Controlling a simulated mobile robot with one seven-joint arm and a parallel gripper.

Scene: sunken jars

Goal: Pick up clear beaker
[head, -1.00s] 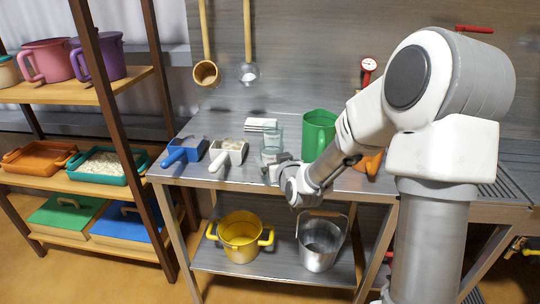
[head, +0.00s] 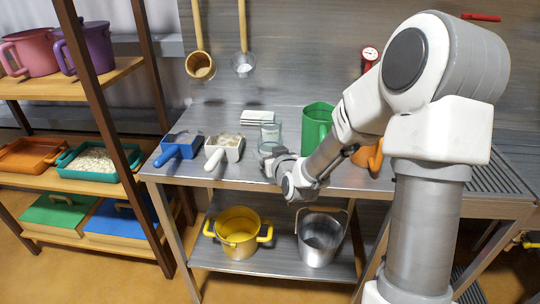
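A clear glass beaker (head: 270,132) stands on the metal worktop, left of the green pitcher. Just in front of it, a second clear, round-rimmed shape (head: 267,148) shows right at my gripper (head: 269,160); it looks like another clear vessel, partly hidden by my gripper. My gripper is low over the front part of the worktop, reaching in from the right. Its fingers are small and partly blend with the clear shape, so I cannot tell whether they are closed on it.
A blue scoop (head: 178,148) and a white scoop (head: 223,150) lie to the left. White stacked pieces (head: 257,117) are behind. The green pitcher (head: 316,129) and an orange item (head: 366,156) are to the right. A yellow pot (head: 238,233) and metal bucket (head: 320,238) stand below.

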